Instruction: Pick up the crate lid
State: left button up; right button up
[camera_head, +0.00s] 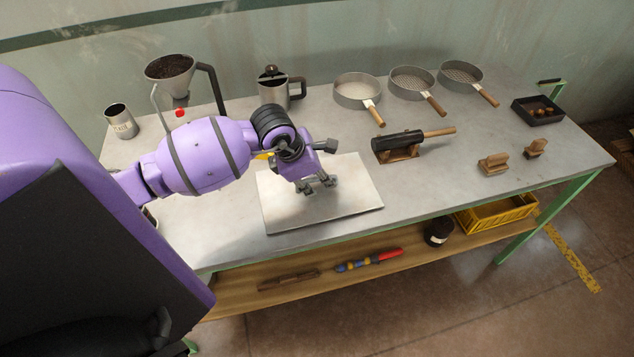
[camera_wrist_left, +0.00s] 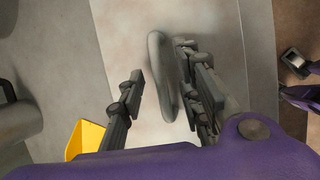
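The crate lid (camera_head: 352,200) is a flat, pale panel lying on the grey workbench in the head view. The lid also shows in the left wrist view (camera_wrist_left: 125,45), with a rounded grey handle (camera_wrist_left: 160,70) standing on it. My left gripper (camera_head: 318,187) is over the middle of the lid, pointing down. In the left wrist view my left gripper (camera_wrist_left: 168,95) is open, with its fingers on either side of the handle. The right finger looks very close to the handle; I cannot tell whether it touches. My right gripper cannot be made out.
The workbench (camera_head: 435,185) has free room right of the lid. A dark mallet (camera_head: 398,146) lies on a wooden stand there. A steel jug (camera_head: 272,94), a funnel (camera_head: 172,82) and three sieves (camera_head: 350,95) stand behind. A yellow crate (camera_head: 497,214) is on the lower shelf.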

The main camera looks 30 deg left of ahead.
pick_arm(q)
jog(key=shift+f, duration=0.2)
dwell(0.3)
grip_shut()
